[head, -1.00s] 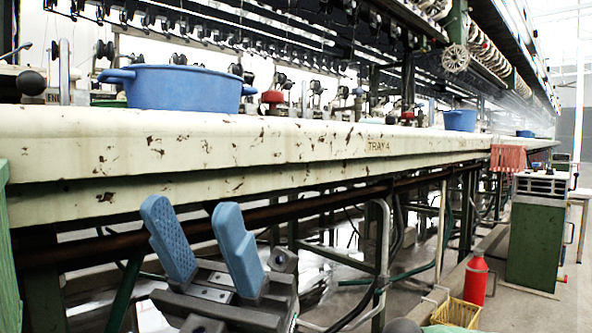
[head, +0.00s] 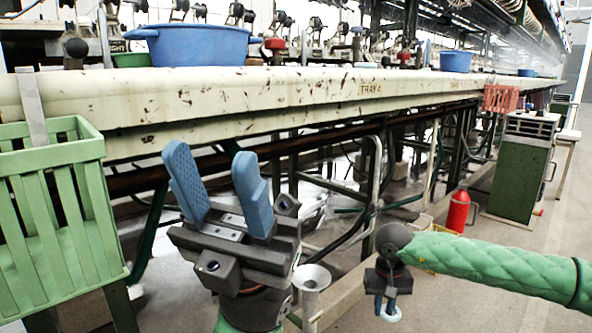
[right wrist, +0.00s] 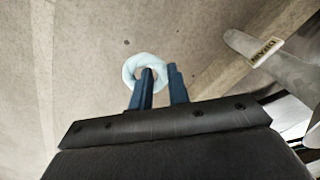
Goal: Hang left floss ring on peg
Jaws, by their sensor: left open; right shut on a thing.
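A pale blue floss ring (head: 388,314) hangs at the fingertips of my right gripper (head: 386,302), low in the head view and over the floor. In the right wrist view the ring (right wrist: 131,69) is at the tips of the blue fingers (right wrist: 162,78), and one fingertip overlaps its hole. My right gripper is shut on it. My left gripper (head: 212,172) is open and empty, its two blue fingers pointing up in front of the long bench. I cannot make out a peg for certain in either view.
The long cream bench (head: 230,95) carries a blue basin (head: 198,46) and a further blue basin (head: 456,62). A green slatted basket (head: 55,210) is at the left. A grey flared funnel (head: 310,278) stands between my grippers. A red bottle (head: 458,211) and green cabinet (head: 517,170) are at the right.

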